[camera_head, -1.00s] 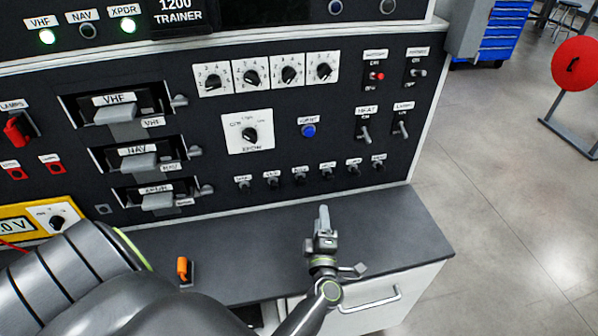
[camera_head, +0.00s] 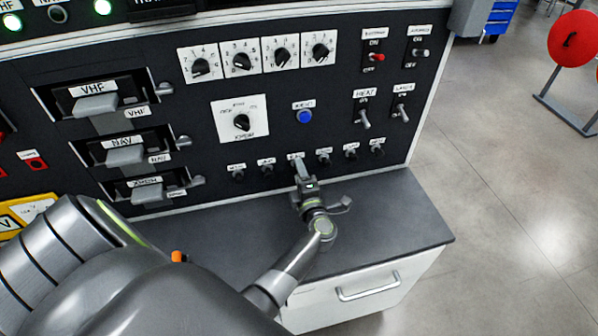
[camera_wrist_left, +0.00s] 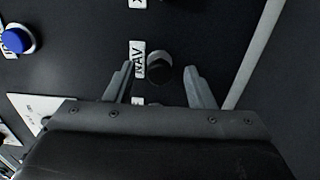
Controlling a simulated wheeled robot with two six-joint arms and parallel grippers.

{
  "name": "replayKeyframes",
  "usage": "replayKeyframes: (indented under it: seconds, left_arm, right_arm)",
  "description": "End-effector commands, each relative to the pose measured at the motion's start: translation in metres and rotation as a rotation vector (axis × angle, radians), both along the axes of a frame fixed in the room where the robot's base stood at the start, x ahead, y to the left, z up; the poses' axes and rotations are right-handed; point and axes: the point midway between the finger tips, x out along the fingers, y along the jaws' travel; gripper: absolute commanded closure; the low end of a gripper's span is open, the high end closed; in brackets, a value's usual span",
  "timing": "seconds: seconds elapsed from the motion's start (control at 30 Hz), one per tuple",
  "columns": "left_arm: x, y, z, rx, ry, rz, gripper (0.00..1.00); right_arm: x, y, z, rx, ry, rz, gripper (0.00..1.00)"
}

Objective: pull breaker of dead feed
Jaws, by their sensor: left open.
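My left gripper (camera_head: 299,162) is at the row of small black breaker knobs low on the dark panel; its fingers cover the third knob from the left in the head view. In the left wrist view the open fingers (camera_wrist_left: 159,70) stand on either side of a round black breaker (camera_wrist_left: 160,68) with a NAV label (camera_wrist_left: 138,60). I cannot tell whether they touch it. My right gripper is not in view.
Neighbouring breakers (camera_head: 267,170) (camera_head: 324,160) sit close on both sides. A blue button (camera_head: 304,116) and toggle switches (camera_head: 364,118) are above. VHF, NAV and XPDR radio units (camera_head: 125,155) are at left. The grey bench top (camera_head: 385,215) below is clear at right.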

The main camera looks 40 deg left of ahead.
Motion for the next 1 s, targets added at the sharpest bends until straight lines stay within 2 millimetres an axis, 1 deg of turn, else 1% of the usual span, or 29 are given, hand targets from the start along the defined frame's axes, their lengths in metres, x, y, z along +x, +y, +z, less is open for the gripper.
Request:
replayKeyframes:
  seconds: [0.07, 0.2, 0.7, 1.0]
  left_arm:
    - [0.0038, 0.0038, 0.0006, 0.002, -0.001, 0.0, 0.51]
    - [0.0062, 0.0073, 0.0001, 0.0, 0.0, 0.0, 0.51]
    - [0.0063, 0.0072, 0.0009, 0.001, -0.001, 0.0, 0.51]
    - [0.0063, 0.0071, 0.001, 0.001, 0.0, 0.0, 0.51]
  right_arm:
    - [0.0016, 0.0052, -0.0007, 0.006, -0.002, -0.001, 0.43]
    - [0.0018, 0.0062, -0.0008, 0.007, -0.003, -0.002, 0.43]
    - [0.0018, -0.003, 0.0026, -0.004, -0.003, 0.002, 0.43]
    - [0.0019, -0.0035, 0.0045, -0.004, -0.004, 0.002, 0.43]
